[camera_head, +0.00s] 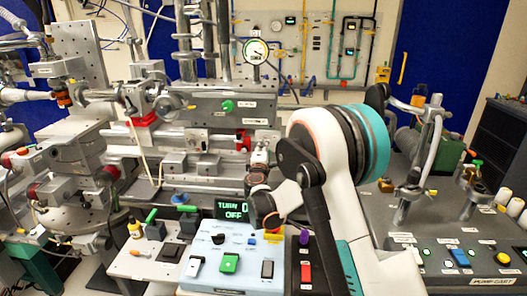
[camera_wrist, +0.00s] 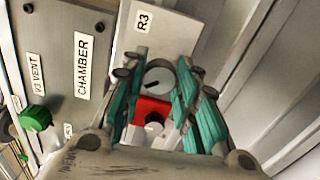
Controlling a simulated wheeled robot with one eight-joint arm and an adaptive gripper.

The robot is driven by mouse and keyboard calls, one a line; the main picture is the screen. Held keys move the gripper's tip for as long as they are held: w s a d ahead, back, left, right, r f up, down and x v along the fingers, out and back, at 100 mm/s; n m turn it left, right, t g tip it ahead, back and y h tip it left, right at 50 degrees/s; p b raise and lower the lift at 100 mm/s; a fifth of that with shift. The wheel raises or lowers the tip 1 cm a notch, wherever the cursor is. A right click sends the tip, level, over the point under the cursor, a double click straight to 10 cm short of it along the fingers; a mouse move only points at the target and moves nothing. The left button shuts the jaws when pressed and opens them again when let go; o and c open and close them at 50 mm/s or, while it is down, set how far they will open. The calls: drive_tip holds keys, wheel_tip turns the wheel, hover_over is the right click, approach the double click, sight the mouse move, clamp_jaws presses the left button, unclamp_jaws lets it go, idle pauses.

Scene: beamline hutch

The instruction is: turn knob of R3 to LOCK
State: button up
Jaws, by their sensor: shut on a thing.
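The R3 panel (camera_wrist: 158,38) is a pale plate with an R3 label in the wrist view. The R3 knob (camera_wrist: 158,76) is a round grey disc with a dark pointer mark. My gripper (camera_wrist: 157,82) has its teal fingers on either side of the knob and is shut on it. A red block (camera_wrist: 152,108) with a small pale round part shows between the fingers, nearer the palm. No LOCK marking can be read; the fingers may cover it. In the head view my gripper (camera_head: 259,158) reaches the front of the grey chamber box, beside a red part (camera_head: 243,140).
The green V3 VENT knob (camera_wrist: 36,118) and the CHAMBER label (camera_wrist: 83,65) are close by. A round gauge (camera_head: 256,50) stands above the box. Below my arm are a dark display (camera_head: 232,208) with green text and a pale switch panel (camera_head: 212,268).

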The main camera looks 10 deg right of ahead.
drive_tip(key=shift+f+m, duration=0.1)
drive_tip(key=shift+m, duration=3.8)
drive_tip(key=o, duration=1.1)
drive_tip(key=shift+c, duration=0.2)
drive_tip(key=shift+s, duration=0.1)
drive_tip(key=v, duration=1.1)
drive_tip(key=shift+s, duration=0.4)
drive_tip(key=shift+a, duration=0.15)
